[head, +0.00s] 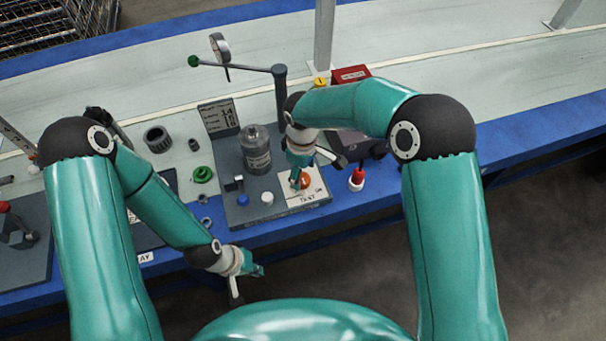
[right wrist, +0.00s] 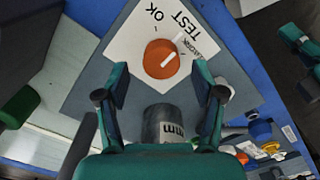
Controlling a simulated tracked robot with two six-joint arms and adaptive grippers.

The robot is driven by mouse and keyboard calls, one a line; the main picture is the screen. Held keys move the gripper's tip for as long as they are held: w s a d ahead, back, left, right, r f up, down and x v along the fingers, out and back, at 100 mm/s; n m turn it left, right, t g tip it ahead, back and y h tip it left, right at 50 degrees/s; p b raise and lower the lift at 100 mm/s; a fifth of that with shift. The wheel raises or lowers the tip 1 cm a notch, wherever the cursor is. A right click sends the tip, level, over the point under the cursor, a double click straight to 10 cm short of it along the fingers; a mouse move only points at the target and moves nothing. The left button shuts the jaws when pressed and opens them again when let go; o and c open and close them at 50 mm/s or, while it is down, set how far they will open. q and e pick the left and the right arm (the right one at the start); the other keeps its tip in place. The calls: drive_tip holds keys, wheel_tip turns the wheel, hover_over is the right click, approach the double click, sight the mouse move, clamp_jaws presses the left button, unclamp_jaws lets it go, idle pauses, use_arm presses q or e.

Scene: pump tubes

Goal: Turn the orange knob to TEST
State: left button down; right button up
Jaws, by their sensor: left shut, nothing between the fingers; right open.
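The orange knob (head: 306,181) sits on a white label plate (head: 290,199) at the front right of a grey base. In the right wrist view the knob (right wrist: 157,57) is round with a white pointer mark slanting up to the right; OK, TEST and a smaller, unclear label surround it. My right gripper (head: 298,180) is over the plate. Its fingers (right wrist: 160,82) are open, one on each side of the view below the knob; contact with it cannot be told. My left gripper (head: 257,270) is shut and empty, in front of the bench edge.
A grey labelled bottle (head: 256,150) stands behind the knob on the base. A white cap (head: 267,199) is left of the plate. A red-topped bottle (head: 357,179) stands to the right. A green ring (head: 202,174) and a dark ribbed cup (head: 157,139) are further left.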

sight(302, 177)
wheel_tip(302, 177, up, 10)
drive_tip(key=shift+f, duration=0.25)
idle(0.4)
drive_tip(key=d+f+m+g+p, duration=0.2)
drive_tip(key=d+f, duration=0.1)
drive_tip(key=d, duration=0.5)
drive_tip(key=s+d+f+m+g+p, duration=0.25)
drive_tip(key=s+d+f, duration=0.25)
drive_tip(key=s+f, duration=0.3)
drive_tip(key=s+f+m+t+y+p, duration=0.2)
drive_tip(key=s+f+m+t+y, duration=0.2)
drive_tip(key=s+m, duration=0.6)
drive_tip(key=shift+s+a+f+t, duration=0.2)
drive_tip(key=shift+s+f+t, duration=0.45)
drive_tip(key=shift+s, duration=1.05)
